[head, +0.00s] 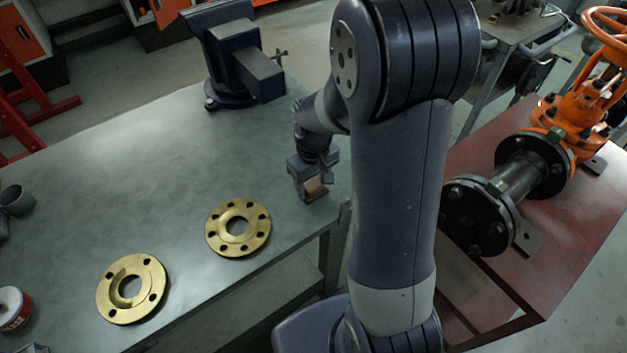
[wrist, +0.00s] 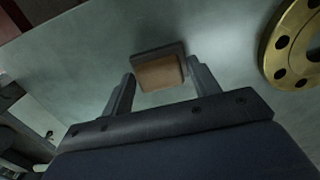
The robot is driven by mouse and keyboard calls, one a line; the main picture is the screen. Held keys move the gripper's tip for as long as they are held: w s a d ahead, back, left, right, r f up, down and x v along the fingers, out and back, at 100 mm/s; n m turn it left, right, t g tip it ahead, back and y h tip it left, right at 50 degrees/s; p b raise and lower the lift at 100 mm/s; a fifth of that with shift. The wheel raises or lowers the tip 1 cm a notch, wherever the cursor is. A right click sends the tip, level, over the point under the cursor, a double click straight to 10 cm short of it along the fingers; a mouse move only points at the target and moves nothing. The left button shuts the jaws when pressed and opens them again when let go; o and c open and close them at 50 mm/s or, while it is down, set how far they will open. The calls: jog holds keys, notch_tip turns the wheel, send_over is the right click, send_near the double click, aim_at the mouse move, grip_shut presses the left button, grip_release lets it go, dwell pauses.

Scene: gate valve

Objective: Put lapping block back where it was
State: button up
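The lapping block (wrist: 160,74) is a small tan-brown block with a dark grey strip along its far side. I cannot tell whether the block touches the bench top.
Two brass flanges (head: 238,228) (head: 131,288) lie on the bench to the left. A dark vise (head: 240,62) stands behind my gripper. A red-topped table with an orange gate valve (head: 580,105) is at right. The bench middle is clear.

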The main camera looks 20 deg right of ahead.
aim_at(313, 184)
jog(key=shift+o, duration=0.8)
jog(key=shift+r, duration=0.25)
notch_tip(313, 184, up, 12)
jog(key=p, duration=0.1)
jog(key=shift+f, duration=0.1)
